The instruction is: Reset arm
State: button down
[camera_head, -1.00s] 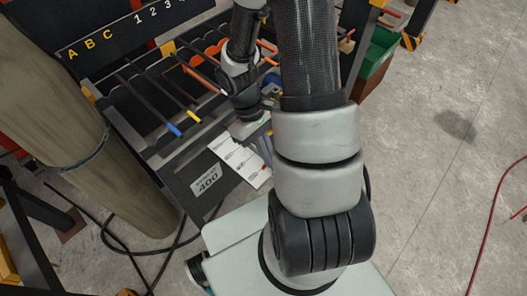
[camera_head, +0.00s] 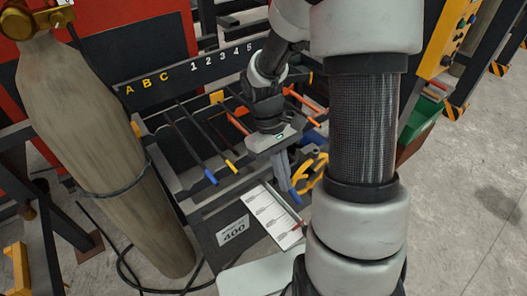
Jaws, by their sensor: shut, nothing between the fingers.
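My arm rises through the right half of the head view and bends over a dark rack at the middle. My gripper (camera_head: 284,172) points down at the front right part of the rack, with its fingers together and nothing seen between them. A yellow curved piece (camera_head: 312,176) lies just right of the fingers. I cannot tell whether the fingers touch anything below.
The dark rack (camera_head: 222,228) holds rods with blue, yellow and orange ends. A board (camera_head: 170,75) with letters and numbers stands behind it. White sheets (camera_head: 268,212) lie at its front. A gas cylinder (camera_head: 95,130) stands left, a green bin (camera_head: 418,120) right. Floor at right is clear.

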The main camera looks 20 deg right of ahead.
jog(key=s+a+r+m+t, duration=0.1)
jog(key=s+a+r+t, duration=0.1)
jog(key=r, duration=0.5)
jog(key=s+a+r+m+t+y, duration=0.1)
jog(key=r+t, duration=0.3)
jog(key=r, duration=0.4)
jog(key=s+a+r+m+t, duration=0.1)
jog(key=s+a+r+t, duration=0.2)
jog(key=r, duration=0.4)
jog(key=shift+s+r+m+t, duration=0.15)
jog(key=shift+r+m+t, duration=0.15)
jog(key=shift+t, duration=0.1)
jog(key=c, duration=2.5)
grip_release()
jog(key=shift+a, duration=0.1)
